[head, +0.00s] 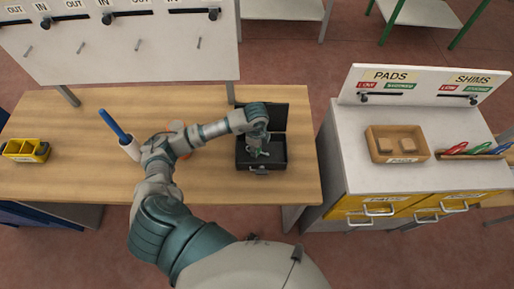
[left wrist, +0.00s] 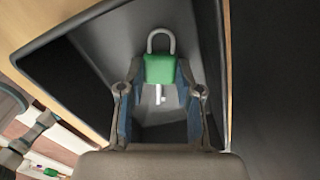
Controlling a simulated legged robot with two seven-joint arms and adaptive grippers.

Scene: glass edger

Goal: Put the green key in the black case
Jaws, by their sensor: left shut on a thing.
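The black case (head: 276,168) stands on the wooden table near its right end, with its lid up at the back. My left gripper (head: 258,150) is over the case's open inside, pointing down. In the left wrist view the gripper (left wrist: 160,75) is shut on the green key (left wrist: 159,69). The key has a green block body, a silver loop above and a short silver stem below. The dark inside of the case (left wrist: 90,75) lies behind and around it. I cannot tell whether the key touches the case floor. My right gripper is not in view.
A blue-handled tool in a white holder (head: 130,149) stands left of my arm. A yellow bin (head: 26,151) sits at the table's far left. A grey cabinet (head: 350,160) at right bears a wooden tray (head: 376,149) and coloured shims (head: 456,147). The table's left middle is clear.

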